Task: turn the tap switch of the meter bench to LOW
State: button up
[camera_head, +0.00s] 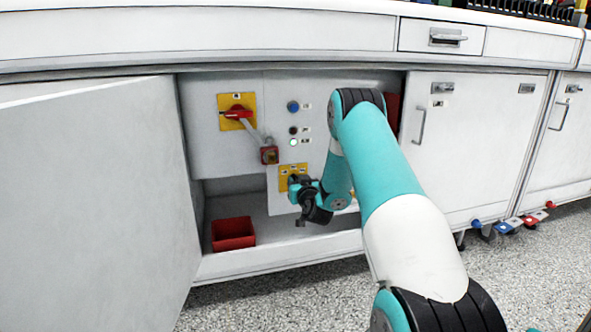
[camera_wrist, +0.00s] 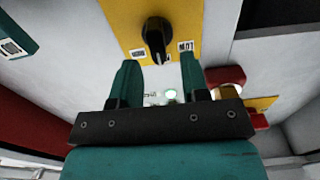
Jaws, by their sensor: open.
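The tap switch is a black knob (camera_wrist: 157,38) on a yellow plate (camera_wrist: 122,18) in the wrist view. A label reading LOW (camera_wrist: 186,46) is to the right of the knob, and a second label (camera_wrist: 137,53), too small to read, is to its left. The knob's ridge runs down the picture between the two labels. My gripper (camera_wrist: 160,66) is open and empty, its teal fingers pointing towards the plate with the knob beyond and between their tips. In the head view my gripper (camera_head: 302,187) is in front of the lower yellow plate (camera_head: 285,171), hiding most of it.
A blue button (camera_head: 293,106) and a green-white lamp (camera_head: 294,142) are above. The open door (camera_head: 95,200) stands left; a red bin (camera_head: 233,233) is on the cabinet floor.

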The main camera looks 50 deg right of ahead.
aim_at(294, 177)
jog(key=shift+b+x, duration=0.3)
jog(key=shift+x, duration=1.6)
jog(key=shift+c, duration=0.4)
grip_shut()
jog(key=shift+f+n, duration=0.1)
jog(key=shift+n, duration=0.2)
jog(key=n+b, duration=0.1)
jog(key=n, duration=0.1)
jog(key=n+b, duration=0.1)
jog(key=n, duration=0.1)
jog(key=shift+w+a+f+n, duration=0.1)
jog(key=shift+a+n, duration=0.1)
jog(key=shift+n, duration=0.1)
jog(key=n+b, duration=0.1)
jog(key=n, duration=0.1)
jog(key=n+b, duration=0.1)
jog(key=n, duration=0.1)
jog(key=shift+w+a+f+n, duration=0.1)
jog(key=shift+a+n, duration=0.05)
jog(key=shift+n, duration=0.15)
